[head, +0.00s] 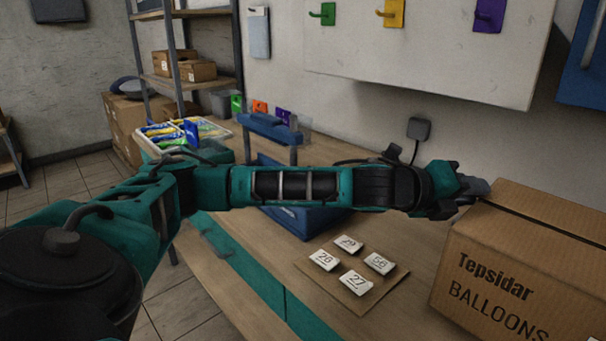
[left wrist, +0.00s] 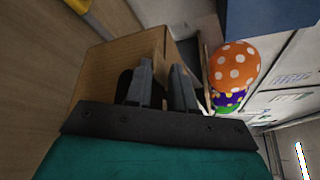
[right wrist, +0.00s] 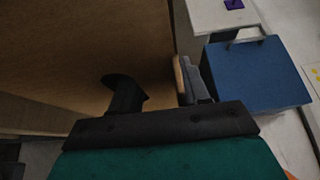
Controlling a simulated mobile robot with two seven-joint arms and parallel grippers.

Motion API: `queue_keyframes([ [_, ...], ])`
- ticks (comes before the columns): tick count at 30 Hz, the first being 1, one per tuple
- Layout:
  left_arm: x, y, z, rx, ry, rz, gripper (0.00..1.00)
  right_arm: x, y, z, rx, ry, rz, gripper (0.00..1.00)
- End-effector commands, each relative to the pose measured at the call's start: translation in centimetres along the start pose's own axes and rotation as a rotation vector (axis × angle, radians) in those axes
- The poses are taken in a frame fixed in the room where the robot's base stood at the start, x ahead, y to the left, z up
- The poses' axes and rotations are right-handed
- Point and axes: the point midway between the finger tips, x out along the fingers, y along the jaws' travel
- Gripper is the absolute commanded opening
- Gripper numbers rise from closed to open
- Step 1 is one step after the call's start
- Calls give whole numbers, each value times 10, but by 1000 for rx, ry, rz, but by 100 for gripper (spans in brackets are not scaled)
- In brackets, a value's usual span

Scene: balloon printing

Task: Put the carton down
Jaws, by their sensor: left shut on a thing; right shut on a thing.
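The carton (head: 520,265) is a brown cardboard box printed "Tepsidar BALLOONS", at the right of the head view and cut off by its edge. My left gripper (head: 474,188) is at the carton's far left end, near its top edge. In the left wrist view the left gripper (left wrist: 162,78) is shut on the carton's end wall (left wrist: 130,60), by a dark opening. In the right wrist view my right gripper (right wrist: 158,85) is shut on the carton's other end (right wrist: 80,50). The head view does not show the right gripper. I cannot tell whether the carton's base touches the table.
The wooden table (head: 395,318) holds a brown card (head: 345,285) with several numbered white tags, left of the carton. A blue device (head: 312,222) and a tray of coloured packets (head: 215,133) stand farther left. In the right wrist view a blue box (right wrist: 258,75) is close by.

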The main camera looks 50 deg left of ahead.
Motion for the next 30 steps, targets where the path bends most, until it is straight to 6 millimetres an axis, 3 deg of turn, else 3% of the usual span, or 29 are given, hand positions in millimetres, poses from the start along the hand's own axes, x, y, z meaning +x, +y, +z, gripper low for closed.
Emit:
queue_keyframes([
  [11,1,4,-5,4,6,0,0,1,1,1,-1,-4,-6,11],
  [30,8,35,-22,4,6,0,0,1,37,1,-1,-4,-6,11],
])
